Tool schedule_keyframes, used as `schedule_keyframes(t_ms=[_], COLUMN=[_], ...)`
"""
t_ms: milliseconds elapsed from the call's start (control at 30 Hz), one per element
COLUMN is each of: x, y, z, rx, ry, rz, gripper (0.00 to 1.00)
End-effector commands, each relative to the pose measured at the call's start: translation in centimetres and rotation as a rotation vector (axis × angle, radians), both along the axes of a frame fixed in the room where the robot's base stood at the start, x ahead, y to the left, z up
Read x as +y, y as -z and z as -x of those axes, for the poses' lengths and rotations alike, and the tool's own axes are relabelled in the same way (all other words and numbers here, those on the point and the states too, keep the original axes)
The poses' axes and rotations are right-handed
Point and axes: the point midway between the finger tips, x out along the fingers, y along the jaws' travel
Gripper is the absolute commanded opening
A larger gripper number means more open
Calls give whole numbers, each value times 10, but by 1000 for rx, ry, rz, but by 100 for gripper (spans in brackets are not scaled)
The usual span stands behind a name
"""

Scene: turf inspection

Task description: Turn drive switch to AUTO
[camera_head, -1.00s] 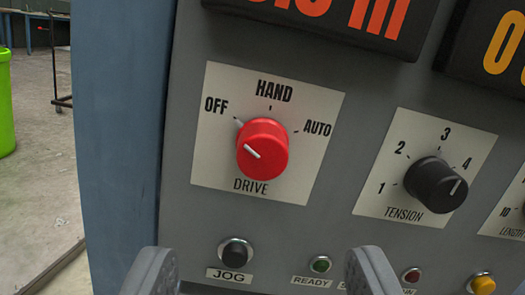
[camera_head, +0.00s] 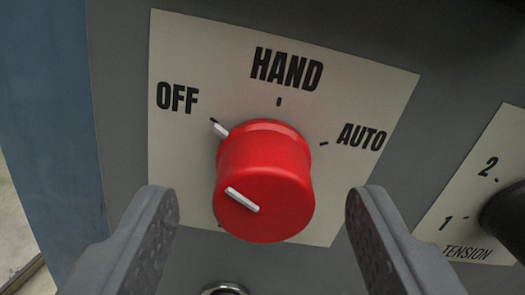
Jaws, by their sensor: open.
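The red drive switch (camera_head: 265,180) is a round knob on a pale plate (camera_head: 385,95) marked OFF, HAND and AUTO. White marks on its face and at its base lie toward the upper left, and the base mark is beside the OFF tick. The AUTO tick (camera_head: 324,143) is to the knob's upper right. My gripper (camera_head: 262,205) is open, with one finger to the left and one to the right of the knob. Clear gaps show between both fingers and the knob. The knob hides most of the DRIVE label.
The black tension knob (camera_head: 506,220) on its own pale plate (camera_head: 470,225) stands at the right edge, beyond my right finger. A round button rim (camera_head: 225,290) shows at the bottom. The panel's blue side (camera_head: 45,120) is on the left.

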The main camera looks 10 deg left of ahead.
Motion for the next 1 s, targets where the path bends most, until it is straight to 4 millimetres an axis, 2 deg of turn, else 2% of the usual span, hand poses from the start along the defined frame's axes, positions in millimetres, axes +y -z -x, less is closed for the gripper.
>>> schedule_keyframes(t_ms=[200, 533, 567, 700, 1000], x=[5, 5, 5, 5, 6], y=[0, 0, 0, 0, 1], z=[-14, -16, -16, -16, -16], rx=[1, 0, 0, 0, 6], ry=[0, 0, 0, 0, -1], rz=[0, 0, 0, 0, -18], gripper=[55, 55, 50, 11, 11])
